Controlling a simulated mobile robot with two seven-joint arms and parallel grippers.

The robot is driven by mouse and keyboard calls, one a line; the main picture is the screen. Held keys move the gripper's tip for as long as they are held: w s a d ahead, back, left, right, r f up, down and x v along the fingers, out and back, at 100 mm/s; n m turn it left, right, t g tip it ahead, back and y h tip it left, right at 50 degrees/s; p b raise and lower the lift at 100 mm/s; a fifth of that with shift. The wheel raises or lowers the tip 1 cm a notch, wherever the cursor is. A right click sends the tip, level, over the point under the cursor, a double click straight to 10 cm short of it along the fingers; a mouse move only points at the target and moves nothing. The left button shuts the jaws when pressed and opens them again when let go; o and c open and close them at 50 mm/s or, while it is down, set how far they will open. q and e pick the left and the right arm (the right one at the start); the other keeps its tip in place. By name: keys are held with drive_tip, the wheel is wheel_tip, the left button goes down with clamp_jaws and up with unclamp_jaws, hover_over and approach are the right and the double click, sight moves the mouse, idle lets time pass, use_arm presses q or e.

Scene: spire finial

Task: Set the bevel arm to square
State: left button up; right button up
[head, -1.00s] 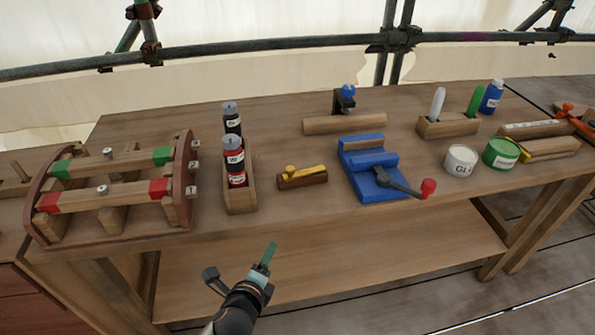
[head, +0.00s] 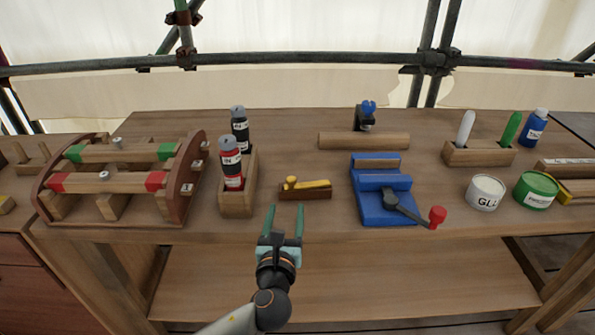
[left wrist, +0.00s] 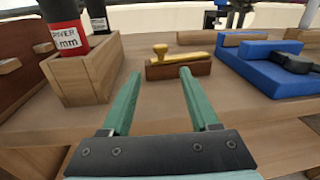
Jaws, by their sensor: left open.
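The bevel (head: 305,189) lies on the bench, a dark wooden stock with a yellow brass arm and a small knob at its left end. The brass arm lies along the top of the stock. It also shows in the left wrist view (left wrist: 180,66), just beyond the fingertips. My left gripper (head: 287,208) is open and empty at the bench's front edge, pointing at the bevel and apart from it. Its green fingers (left wrist: 160,75) spread to either side of the bevel in the left wrist view. My right gripper is not in view.
A wooden box (head: 238,202) with two bottles stands left of the bevel. A blue vise (head: 382,208) with a red-knobbed handle stands right. A curved wooden rack (head: 185,195) is far left, tins (head: 486,193) far right. Bare bench top lies around the bevel.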

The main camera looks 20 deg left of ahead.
sight(291, 185)
use_arm(q)
drive_tip(key=shift+w+d+r, duration=0.1)
drive_tip(key=shift+w+r, duration=0.2)
drive_tip(key=shift+r, duration=0.05)
drive_tip(key=shift+w+r, duration=0.1)
drive_tip(key=shift+w, duration=0.1)
drive_tip(key=w, duration=0.3)
drive_tip(key=w+a+b, duration=0.1)
drive_tip(key=w, duration=0.3)
drive_tip(key=w+a+b, duration=0.1)
drive_tip(key=w, duration=0.2)
drive_tip(key=shift+w, duration=0.25)
drive_tip(key=shift+w+a, duration=0.2)
drive_tip(key=shift+w, duration=0.5)
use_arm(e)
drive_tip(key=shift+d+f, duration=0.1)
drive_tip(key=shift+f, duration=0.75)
use_arm(q)
clamp_jaws()
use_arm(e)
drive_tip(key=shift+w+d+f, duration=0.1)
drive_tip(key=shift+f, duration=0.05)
